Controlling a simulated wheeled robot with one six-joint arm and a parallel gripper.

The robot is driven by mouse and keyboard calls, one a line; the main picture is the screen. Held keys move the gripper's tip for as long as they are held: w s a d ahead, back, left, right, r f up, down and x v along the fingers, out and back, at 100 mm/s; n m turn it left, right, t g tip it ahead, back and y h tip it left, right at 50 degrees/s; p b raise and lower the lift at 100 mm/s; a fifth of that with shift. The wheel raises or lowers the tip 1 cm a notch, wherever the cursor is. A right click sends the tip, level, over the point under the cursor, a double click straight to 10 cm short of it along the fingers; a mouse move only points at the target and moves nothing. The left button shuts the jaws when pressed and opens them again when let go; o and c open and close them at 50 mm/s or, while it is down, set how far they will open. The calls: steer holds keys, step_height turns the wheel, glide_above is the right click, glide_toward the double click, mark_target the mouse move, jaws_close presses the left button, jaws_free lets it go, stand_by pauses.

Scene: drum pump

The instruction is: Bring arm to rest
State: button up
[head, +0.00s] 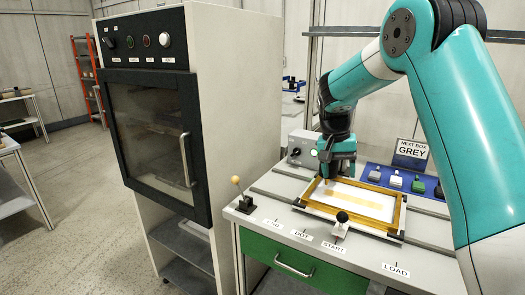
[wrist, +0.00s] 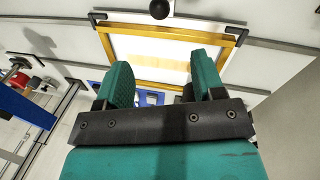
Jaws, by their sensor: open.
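My gripper (head: 326,178) hangs at the end of my teal arm, above the back left part of a yellow-edged frame (head: 401,217) on the bench. In the wrist view my gripper (wrist: 162,78) has its two teal fingers spread wide, with nothing between them. The frame (wrist: 120,47) lies beyond the fingers, and its pale panel shows between them. I cannot tell how high the fingertips are above it.
A tall cabinet (head: 240,110) with its dark-framed door shut stands left of the bench. A yellow-knobbed lever (head: 236,181) and a black-knobbed lever (head: 341,222) stand at the bench front. A blue tray (head: 376,187) holds several small blocks behind, near a "NEXT BOX GREY" sign (head: 411,151).

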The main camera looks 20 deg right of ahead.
steer(key=s+a+r+n+t+y, duration=0.1)
steer(key=s+a+r+n, duration=0.25)
steer(key=s+a, duration=0.4)
steer(key=s+a+r+n+t+y, duration=0.1)
steer(key=s+a+r+n+y, duration=0.3)
steer(key=a, duration=0.7)
steer(key=s+a+n, duration=0.4)
steer(key=s, duration=0.4)
steer(key=s+a+n, duration=0.4)
steer(key=s+a, duration=0.1)
steer(key=s, duration=0.4)
steer(key=shift+s+a+f+g+y, duration=0.2)
steer(key=shift+f+g+y, duration=0.1)
steer(key=shift+y, duration=0.1)
steer(key=shift+w, duration=0.1)
